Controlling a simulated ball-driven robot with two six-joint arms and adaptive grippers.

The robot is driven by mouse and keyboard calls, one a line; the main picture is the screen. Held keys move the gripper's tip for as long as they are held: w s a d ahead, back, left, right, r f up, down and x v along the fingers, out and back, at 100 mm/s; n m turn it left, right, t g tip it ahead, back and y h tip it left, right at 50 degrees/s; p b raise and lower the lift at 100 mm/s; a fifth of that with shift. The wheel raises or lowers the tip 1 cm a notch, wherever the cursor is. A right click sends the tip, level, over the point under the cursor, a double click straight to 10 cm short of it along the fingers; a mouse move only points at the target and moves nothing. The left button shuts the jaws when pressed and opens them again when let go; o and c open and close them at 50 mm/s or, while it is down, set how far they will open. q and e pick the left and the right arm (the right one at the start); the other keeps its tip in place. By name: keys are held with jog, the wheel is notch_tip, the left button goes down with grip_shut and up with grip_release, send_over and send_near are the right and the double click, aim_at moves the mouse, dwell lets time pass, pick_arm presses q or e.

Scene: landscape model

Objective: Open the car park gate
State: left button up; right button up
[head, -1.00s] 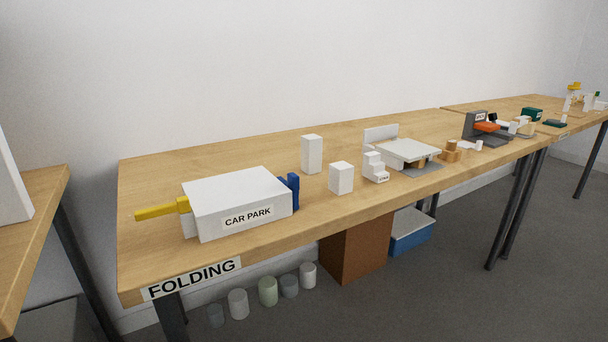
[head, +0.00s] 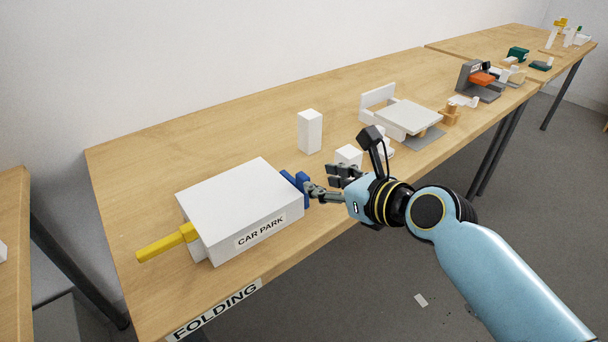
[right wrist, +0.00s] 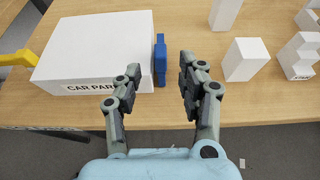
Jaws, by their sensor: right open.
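The white car park box (head: 240,200) stands near the left end of the table, its CAR PARK label facing the front edge. A yellow bar (head: 166,242) sticks out from its left side; this looks like the gate, but I cannot be sure. Blue parts (head: 297,183) stand at its right side, and they also show in the right wrist view (right wrist: 160,60). My right gripper (head: 322,181) is open and empty, just right of the blue parts. In the right wrist view its fingers (right wrist: 156,82) point at the table, with the blue part near the left finger. My left gripper is not in view.
A tall white block (head: 310,132) and a smaller white block (head: 348,155) stand to the right. Beyond them are a grey-white model (head: 408,117) and a dark machine with an orange part (head: 481,79). The tabletop (head: 150,170) behind the box is clear.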

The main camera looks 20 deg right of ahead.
aim_at(305, 177)
jog(key=b+x, duration=0.1)
jog(key=x, duration=0.6)
jog(key=shift+w+f, duration=0.2)
grip_shut()
